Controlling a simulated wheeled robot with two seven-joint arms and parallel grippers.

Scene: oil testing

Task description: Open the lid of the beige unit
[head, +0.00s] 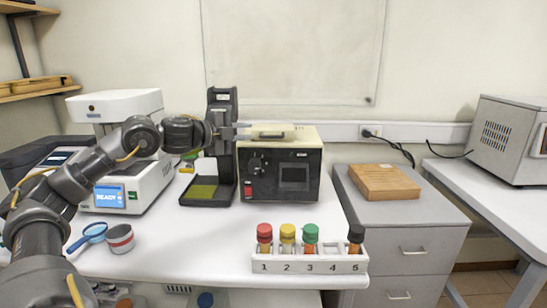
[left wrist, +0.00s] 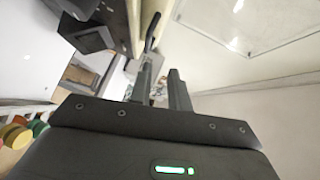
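The beige unit (head: 307,133) stands on the white table in the head view, with a black front, a knob, a red switch and a dark window. Its beige top lid is down and carries a dark handle (head: 272,134). My left gripper (head: 242,131) reaches in from the left at the height of the lid, just left of the handle. In the left wrist view its two fingers (left wrist: 162,82) are apart with a gap between them, and the dark handle (left wrist: 152,32) lies just beyond the fingertips. Whether a finger touches it is unclear. My right gripper is not in view.
A black stand (head: 222,140) rises close left of the unit, behind my gripper. A white device with a lit screen (head: 109,196) is farther left. A numbered rack (head: 310,263) with capped tubes stands at the front edge. A wooden block (head: 384,182) lies on the cabinet right.

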